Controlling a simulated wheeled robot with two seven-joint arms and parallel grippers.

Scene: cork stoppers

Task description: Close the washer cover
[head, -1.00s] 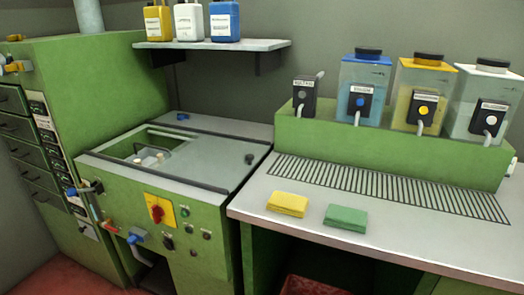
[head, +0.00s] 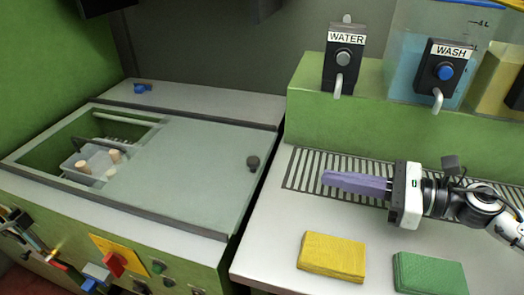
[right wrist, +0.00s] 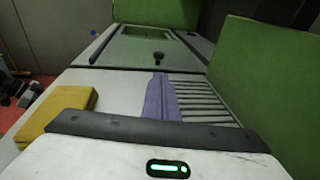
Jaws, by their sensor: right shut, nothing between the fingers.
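The washer (head: 75,195) is a green cabinet with a grey-framed top at the left in the head view. Its pale flat cover (head: 190,170) lies over the right part of the top. The left part is open and shows a tray (head: 72,163) with a few corks (head: 83,167) inside. A dark knob (head: 253,162) stands near the cover's right edge; the right wrist view shows the knob (right wrist: 158,57) ahead of the fingers. My right gripper (head: 326,179) has its purple fingers shut and empty, pointing left, above the counter and right of the knob, apart from it.
The counter (head: 270,235) with a slotted drain holds a yellow sponge (head: 331,257) and a green sponge (head: 430,272). A green ledge (head: 310,115) with the water tap (head: 343,60) and wash tank rises behind. A dark gap separates washer and counter.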

